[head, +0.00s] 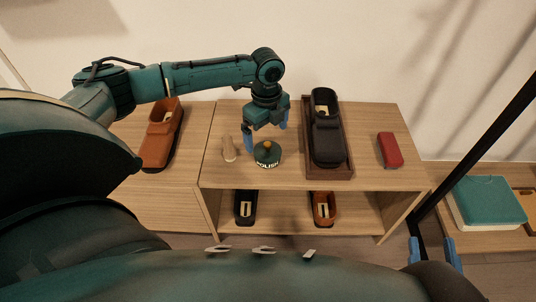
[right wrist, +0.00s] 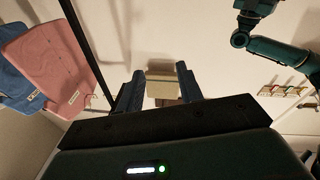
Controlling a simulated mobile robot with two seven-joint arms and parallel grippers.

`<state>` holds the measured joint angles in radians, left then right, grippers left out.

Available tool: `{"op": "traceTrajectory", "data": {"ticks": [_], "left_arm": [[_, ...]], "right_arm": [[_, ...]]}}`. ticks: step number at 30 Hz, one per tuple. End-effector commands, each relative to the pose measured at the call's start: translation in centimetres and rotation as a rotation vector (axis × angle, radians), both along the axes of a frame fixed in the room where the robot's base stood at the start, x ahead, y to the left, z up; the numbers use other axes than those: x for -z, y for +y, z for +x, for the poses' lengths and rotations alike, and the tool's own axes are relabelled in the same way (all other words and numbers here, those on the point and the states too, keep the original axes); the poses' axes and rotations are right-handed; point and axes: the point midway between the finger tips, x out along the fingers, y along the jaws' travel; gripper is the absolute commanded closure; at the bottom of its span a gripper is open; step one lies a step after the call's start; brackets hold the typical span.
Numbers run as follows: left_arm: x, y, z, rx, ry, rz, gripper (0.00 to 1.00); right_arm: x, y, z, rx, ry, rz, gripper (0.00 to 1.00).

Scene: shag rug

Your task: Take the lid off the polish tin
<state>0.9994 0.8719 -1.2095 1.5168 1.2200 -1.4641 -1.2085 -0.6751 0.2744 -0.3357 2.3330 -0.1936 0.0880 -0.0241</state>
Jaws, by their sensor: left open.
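The polish tin (head: 268,160) is a small dark green round tin with "POLISH" lettering, standing on the wooden shelf top. Its lid carries an orange-brown knob (head: 267,145) and is on the tin. My left gripper (head: 265,138) points down just above and behind the tin, with its blue fingers apart and nothing between them. I cannot tell whether a finger touches the knob. My right gripper (head: 433,252) is low at the right, far from the tin. Its fingers are apart and empty in the right wrist view (right wrist: 160,88).
A beige upright object (head: 229,149) stands close left of the tin. A black shoe (head: 328,140) in a brown tray (head: 345,168) is to the right, then a red case (head: 389,150). A brown shoe (head: 162,135) lies left. A teal box (head: 487,203) is far right.

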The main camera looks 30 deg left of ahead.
Motion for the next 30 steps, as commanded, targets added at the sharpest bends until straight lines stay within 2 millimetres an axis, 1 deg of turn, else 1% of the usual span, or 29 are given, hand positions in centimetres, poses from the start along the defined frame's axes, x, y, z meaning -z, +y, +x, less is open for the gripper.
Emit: {"op": "traceTrajectory", "data": {"ticks": [1,8,13,15,17,19,25,30], "left_arm": [[0.8,0.0,0.0,0.0,0.0,0.0,0.01],[2.0,-0.1,0.2,0.0,-0.002,0.0,0.01],[4.6,-0.2,0.7,0.0,-0.002,0.001,0.01],[5.6,-0.2,0.7,0.0,-0.001,0.001,0.01],[6.2,-0.2,0.7,0.0,-0.001,0.001,0.01],[6.5,-0.2,0.7,0.001,-0.002,0.001,0.01],[6.3,-0.2,0.6,0.001,-0.002,0.0,0.02],[6.3,-0.2,0.6,0.0,-0.002,0.0,0.16]], "right_arm": [[0.2,0.1,0.0,-0.003,-0.006,0.005,0.64],[0.2,0.2,0.1,-0.008,-0.013,0.022,0.64],[0.7,0.4,0.3,-0.019,-0.017,0.061,0.64],[0.5,0.4,0.3,-0.025,-0.016,0.078,0.64],[0.5,0.5,0.3,-0.028,-0.015,0.088,0.64],[0.4,0.6,0.3,-0.03,-0.011,0.098,0.64],[-0.2,0.7,0.2,-0.035,-0.018,0.105,0.64],[-0.3,0.7,0.2,-0.035,-0.021,0.103,0.64]]}}
